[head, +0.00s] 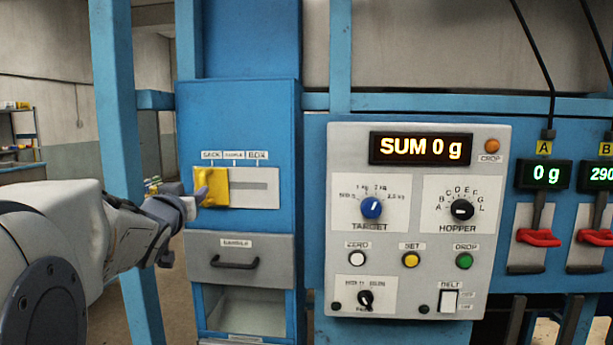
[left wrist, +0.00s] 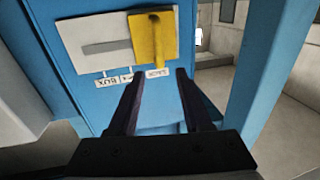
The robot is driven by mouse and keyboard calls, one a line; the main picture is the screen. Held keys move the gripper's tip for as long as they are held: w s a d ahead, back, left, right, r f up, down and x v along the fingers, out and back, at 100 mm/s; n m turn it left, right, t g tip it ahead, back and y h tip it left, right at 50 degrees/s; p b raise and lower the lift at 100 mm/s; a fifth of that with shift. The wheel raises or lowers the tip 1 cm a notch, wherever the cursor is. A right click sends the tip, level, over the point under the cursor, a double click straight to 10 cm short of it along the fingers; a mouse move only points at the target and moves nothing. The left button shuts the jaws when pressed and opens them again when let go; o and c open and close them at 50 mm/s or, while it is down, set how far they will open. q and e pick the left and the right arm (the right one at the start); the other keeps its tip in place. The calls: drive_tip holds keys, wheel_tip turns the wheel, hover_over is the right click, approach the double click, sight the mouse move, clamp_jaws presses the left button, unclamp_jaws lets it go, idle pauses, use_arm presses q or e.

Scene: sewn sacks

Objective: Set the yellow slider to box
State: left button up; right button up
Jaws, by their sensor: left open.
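The yellow slider (head: 215,188) is at the left end of its slot on a pale plate (head: 262,200) on the blue cabinet. It sits under the SACK label (head: 211,155); the BOX label (head: 257,155) is at the right end, with another label between. My left gripper (head: 192,202) is at the left edge of the slider in the head view. The left wrist view shows the scene turned over, with the slider (left wrist: 148,38) just beyond my open, empty fingers (left wrist: 157,74). I cannot tell whether they touch it. My right gripper is not in view.
A drawer (head: 240,262) with a black handle is below the slider plate. A control panel (head: 418,220) with knobs and buttons stands to the right, its display reading SUM 0 g. A blue post (head: 118,100) stands left of the cabinet, near my left arm.

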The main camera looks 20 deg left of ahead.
sight(202, 184)
use_arm(q)
drive_tip(key=p+x, duration=0.2)
drive_tip(key=x, duration=0.6)
drive_tip(key=shift+w+p, duration=0.25)
drive_tip(key=shift+p, duration=0.05)
drive_tip(key=shift+x, duration=0.8)
drive_tip(key=shift+f, duration=0.1)
clamp_jaws()
